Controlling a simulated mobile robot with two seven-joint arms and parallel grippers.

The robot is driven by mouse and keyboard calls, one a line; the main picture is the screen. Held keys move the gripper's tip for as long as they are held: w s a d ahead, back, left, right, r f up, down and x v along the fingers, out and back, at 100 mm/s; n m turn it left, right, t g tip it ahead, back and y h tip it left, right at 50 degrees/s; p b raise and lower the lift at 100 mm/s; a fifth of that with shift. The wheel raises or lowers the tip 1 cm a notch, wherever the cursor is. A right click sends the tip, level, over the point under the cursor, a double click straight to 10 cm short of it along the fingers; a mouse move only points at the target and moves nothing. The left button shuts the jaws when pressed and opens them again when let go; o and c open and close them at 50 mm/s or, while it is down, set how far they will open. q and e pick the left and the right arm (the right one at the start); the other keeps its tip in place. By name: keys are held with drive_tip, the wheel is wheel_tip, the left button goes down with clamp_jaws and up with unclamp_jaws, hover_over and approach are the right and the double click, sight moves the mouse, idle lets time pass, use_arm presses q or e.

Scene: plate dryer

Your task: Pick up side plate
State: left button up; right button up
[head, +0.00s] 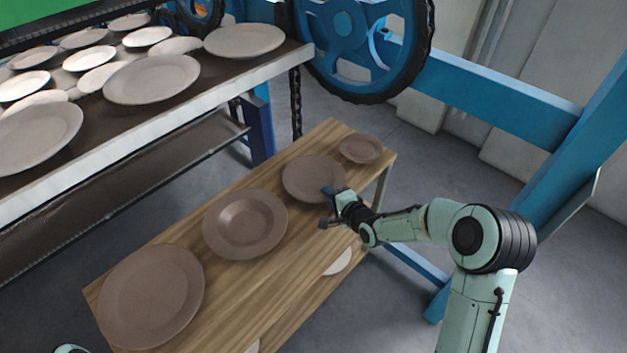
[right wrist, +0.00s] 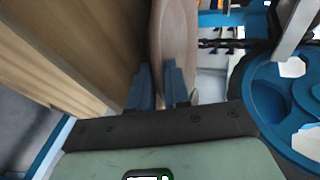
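The side plate (head: 308,176), brown and round, lies on the wooden table (head: 172,237) between a deeper plate and a smaller one. My right gripper (head: 327,207) is at its near right rim. In the right wrist view the plate (right wrist: 176,45) shows nearly edge-on beyond the fingers. The right gripper (right wrist: 159,88) is open there, with a narrow gap between its blue fingers at the rim. Whether the fingers touch the plate I cannot tell. Part of the rim is hidden behind the gripper in the head view. My left gripper is not in view.
A deep plate (head: 246,223) and a large plate (head: 150,297) lie nearer on the table; a small plate (head: 361,149) lies at its far end. A rack (head: 150,146) with several white plates stands at left. A blue frame and wheel (head: 345,30) stand behind.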

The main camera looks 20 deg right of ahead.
clamp_jaws()
drive_tip(key=shift+r, duration=0.15)
